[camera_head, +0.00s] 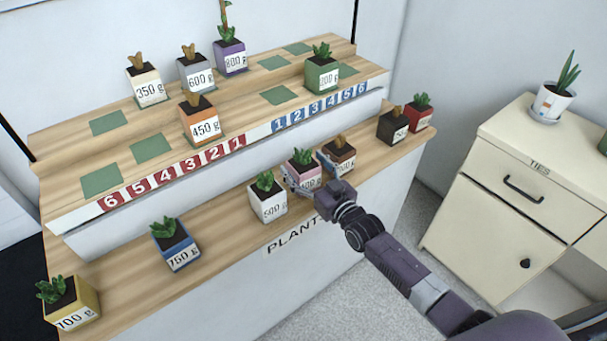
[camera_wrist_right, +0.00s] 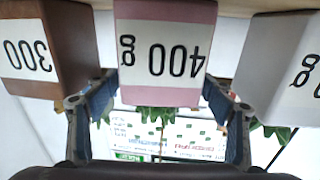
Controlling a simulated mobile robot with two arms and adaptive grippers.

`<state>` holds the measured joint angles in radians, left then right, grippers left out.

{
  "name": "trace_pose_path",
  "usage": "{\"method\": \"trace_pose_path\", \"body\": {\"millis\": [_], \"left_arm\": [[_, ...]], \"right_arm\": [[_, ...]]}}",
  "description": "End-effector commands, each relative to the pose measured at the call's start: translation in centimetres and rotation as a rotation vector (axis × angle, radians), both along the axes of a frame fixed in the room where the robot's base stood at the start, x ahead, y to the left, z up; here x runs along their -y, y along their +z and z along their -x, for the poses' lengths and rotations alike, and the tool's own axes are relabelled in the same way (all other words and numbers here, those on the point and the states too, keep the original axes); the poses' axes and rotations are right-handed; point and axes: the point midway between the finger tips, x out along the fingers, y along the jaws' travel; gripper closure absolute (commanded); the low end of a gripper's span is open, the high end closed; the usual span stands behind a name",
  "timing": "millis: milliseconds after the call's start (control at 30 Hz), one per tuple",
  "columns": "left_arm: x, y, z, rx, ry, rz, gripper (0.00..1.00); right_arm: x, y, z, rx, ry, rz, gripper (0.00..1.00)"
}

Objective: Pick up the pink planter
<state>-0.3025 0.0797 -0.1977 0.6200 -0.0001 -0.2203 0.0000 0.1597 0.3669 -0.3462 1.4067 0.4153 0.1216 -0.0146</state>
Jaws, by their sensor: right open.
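The pink planter (camera_head: 303,171) holds a green plant and stands on the lower shelf of the wooden stand. In the right wrist view, which is upside down, the pink planter (camera_wrist_right: 165,88) has a white "400 g" label. My right gripper (camera_head: 308,187) is open in front of it. In the wrist view, the fingers of my right gripper (camera_wrist_right: 160,98) are spread to either side of the pink planter's top part; I cannot tell whether they touch it. My left gripper is not in view.
Several other planters stand on both shelves. A cream cabinet (camera_head: 520,200) stands at the right. The shelf between the blue planter (camera_head: 178,245) and the white one is clear.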

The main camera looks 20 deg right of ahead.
Motion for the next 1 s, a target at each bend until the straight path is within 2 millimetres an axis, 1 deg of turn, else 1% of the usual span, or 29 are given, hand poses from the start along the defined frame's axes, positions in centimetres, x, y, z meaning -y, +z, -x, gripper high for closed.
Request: {"method": "trace_pose_path", "body": {"millis": [233,267,767,800,1000], "left_arm": [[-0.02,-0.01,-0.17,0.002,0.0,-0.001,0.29],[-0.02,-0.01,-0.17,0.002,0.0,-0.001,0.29],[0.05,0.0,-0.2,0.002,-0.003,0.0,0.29],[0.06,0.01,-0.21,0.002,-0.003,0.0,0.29],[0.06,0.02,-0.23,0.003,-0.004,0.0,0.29]], "right_arm": [[-0.06,0.01,-0.15,0.0,0.0,0.0,0.25],[-0.06,0.01,-0.15,0.0,0.0,0.0,0.28],[-0.04,-0.01,-0.12,0.0,0.0,0.0,0.83],[-0.04,0.24,-0.18,0.005,0.0,0.0,0.84],[-0.04,0.26,-0.18,0.005,0.0,0.0,0.84]]}}
